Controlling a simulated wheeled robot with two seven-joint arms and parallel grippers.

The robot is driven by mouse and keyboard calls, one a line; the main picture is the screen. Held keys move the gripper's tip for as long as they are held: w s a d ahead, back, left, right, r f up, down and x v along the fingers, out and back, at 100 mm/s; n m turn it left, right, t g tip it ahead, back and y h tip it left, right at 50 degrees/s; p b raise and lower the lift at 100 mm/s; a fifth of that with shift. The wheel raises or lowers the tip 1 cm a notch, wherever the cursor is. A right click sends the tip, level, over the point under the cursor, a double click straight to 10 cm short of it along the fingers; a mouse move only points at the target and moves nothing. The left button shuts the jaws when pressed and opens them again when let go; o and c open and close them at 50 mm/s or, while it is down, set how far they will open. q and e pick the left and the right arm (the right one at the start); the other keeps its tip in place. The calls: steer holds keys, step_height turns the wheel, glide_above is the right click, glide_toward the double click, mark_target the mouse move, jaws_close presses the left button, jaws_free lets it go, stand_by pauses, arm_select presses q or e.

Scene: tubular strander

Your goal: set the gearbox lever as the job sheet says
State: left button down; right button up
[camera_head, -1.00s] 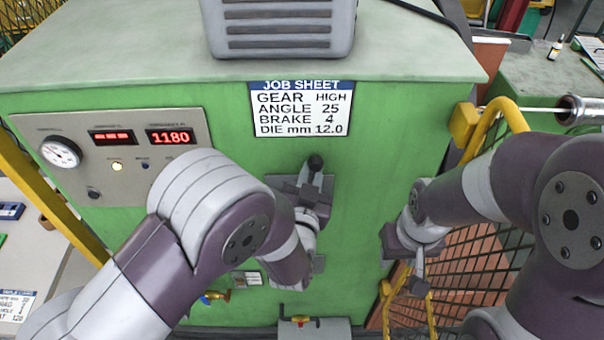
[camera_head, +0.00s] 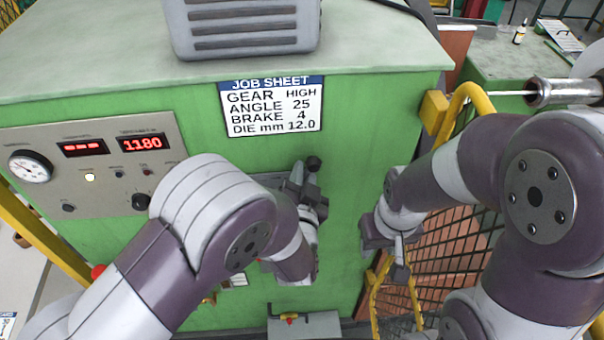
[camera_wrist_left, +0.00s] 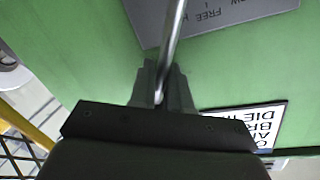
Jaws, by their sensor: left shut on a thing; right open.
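The gearbox lever shows in the head view as a dark knob (camera_head: 313,163) on the green cabinet front, below the job sheet (camera_head: 271,106). The sheet reads GEAR HIGH, ANGLE 25, BRAKE 4, DIE mm 12.0. My left gripper (camera_head: 306,190) is shut on the lever. In the left wrist view the metal lever rod (camera_wrist_left: 173,40) runs up from between the fingers (camera_wrist_left: 160,88). The grey label plate (camera_wrist_left: 225,14) is upside down and partly cut off; FREE, part of LOW and an H show, with the rod at the H side. My right gripper (camera_head: 398,262) is open and empty.
A panel with a round gauge (camera_head: 30,167) and a red 1180 display (camera_head: 143,144) is at the left. A yellow rail (camera_head: 470,100) and mesh guard (camera_head: 450,260) stand at the right, near my right arm. A small grey box (camera_head: 304,325) is below.

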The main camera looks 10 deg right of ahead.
arm_select(q)
steer(key=c, duration=1.3)
jaws_free()
steer(key=shift+d, duration=0.1)
steer(key=shift+b+v, duration=2.1)
steer(key=shift+v, duration=4.2)
